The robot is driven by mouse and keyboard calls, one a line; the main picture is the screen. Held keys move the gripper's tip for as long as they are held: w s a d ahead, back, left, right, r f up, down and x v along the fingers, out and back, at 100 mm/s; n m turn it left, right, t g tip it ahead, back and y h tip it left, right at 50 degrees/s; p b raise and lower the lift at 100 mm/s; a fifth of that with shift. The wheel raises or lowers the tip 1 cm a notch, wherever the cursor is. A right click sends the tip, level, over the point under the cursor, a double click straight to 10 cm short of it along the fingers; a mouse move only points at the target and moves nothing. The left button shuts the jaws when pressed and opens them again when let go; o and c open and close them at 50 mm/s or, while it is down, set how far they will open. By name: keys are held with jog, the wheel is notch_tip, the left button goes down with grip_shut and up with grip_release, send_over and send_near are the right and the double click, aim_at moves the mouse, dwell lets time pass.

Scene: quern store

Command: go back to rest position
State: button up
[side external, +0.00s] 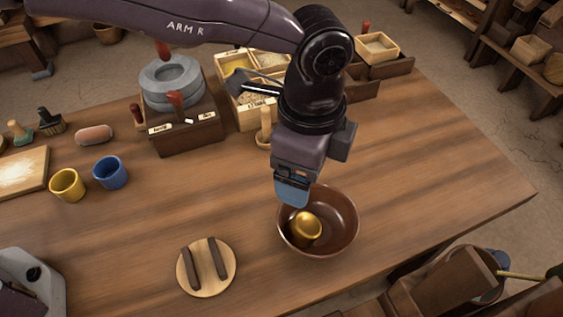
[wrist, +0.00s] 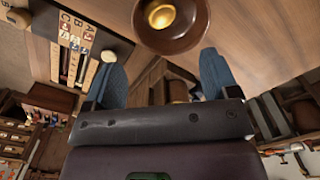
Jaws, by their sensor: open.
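My gripper (side external: 292,196) hangs over the back-left rim of a brown bowl (side external: 345,222) in the side view. In the wrist view its two blue fingers stand wide apart with nothing between them, so my gripper (wrist: 164,76) is open and empty. A shiny gold object, perhaps a cup (side external: 305,229), lies in the bowl. The wrist view shows the bowl (wrist: 185,42) beyond the fingertips, with the gold object (wrist: 160,13) in it, cut by the top edge.
A yellow cup (side external: 67,185) and a blue cup (side external: 110,173) stand at left. A round board (side external: 196,290) with two dark bars lies front left. A stone quern (side external: 172,78) and labelled wooden boxes (side external: 240,108) stand behind. The table's right side is clear.

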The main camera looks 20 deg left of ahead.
jog(key=shift+r, duration=0.1)
jog(key=s+a+r+n+t, duration=0.2)
jog(key=s+a+r+n, duration=0.3)
jog(key=a, duration=0.7)
jog(key=s+a+r+n+t, duration=0.1)
jog(key=s+a+r+n, duration=0.5)
jog(key=a, duration=0.7)
jog(key=s+a+r+n+t, duration=0.2)
jog(key=s+a+r+n, duration=0.3)
jog(key=a, duration=0.8)
jog(key=shift+s+a+r+n+t, duration=0.2)
jog(key=shift+s+r+n+t, duration=0.15)
jog(key=shift+n, duration=0.65)
